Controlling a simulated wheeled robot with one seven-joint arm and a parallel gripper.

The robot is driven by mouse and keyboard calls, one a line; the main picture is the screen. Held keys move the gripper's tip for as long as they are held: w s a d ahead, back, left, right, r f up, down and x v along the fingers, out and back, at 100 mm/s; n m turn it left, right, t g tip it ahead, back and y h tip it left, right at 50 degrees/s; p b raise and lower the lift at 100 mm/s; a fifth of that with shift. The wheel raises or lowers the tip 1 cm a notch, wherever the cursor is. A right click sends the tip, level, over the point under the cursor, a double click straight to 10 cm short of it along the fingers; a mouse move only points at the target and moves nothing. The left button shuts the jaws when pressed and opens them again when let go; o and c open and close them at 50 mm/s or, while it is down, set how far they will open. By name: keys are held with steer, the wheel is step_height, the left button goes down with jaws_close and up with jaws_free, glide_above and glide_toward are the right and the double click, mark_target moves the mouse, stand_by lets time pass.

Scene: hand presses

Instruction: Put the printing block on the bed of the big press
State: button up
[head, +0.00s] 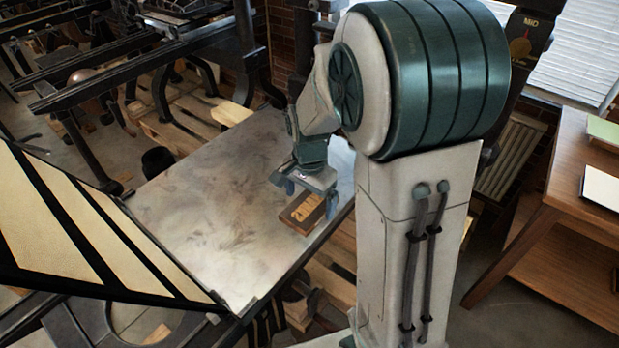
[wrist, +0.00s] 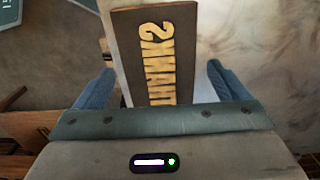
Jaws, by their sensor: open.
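The big press has a broad, flat, grey metal bed (head: 190,215) with worn, smeary marks. In the wrist view the printing block (wrist: 150,35) shows raised, mirrored yellow letters. The two blue fingers of my gripper (wrist: 160,88) are open, one on each side of the block, with a gap showing on both sides. The block's near end is hidden behind the gripper's body.
A hinged frame with pale panels (head: 75,225) stands raised at the bed's left end. Dark press bars (head: 130,70) lie behind. A wooden table (head: 560,200) stands at right. Most of the bed is bare.

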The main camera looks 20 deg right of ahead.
mark_target(310, 205)
step_height(310, 205, up, 10)
steer(key=s+n+t, duration=0.3)
steer(key=s+n, duration=0.8)
steer(key=s, duration=0.3)
steer(key=shift+s+r, duration=0.3)
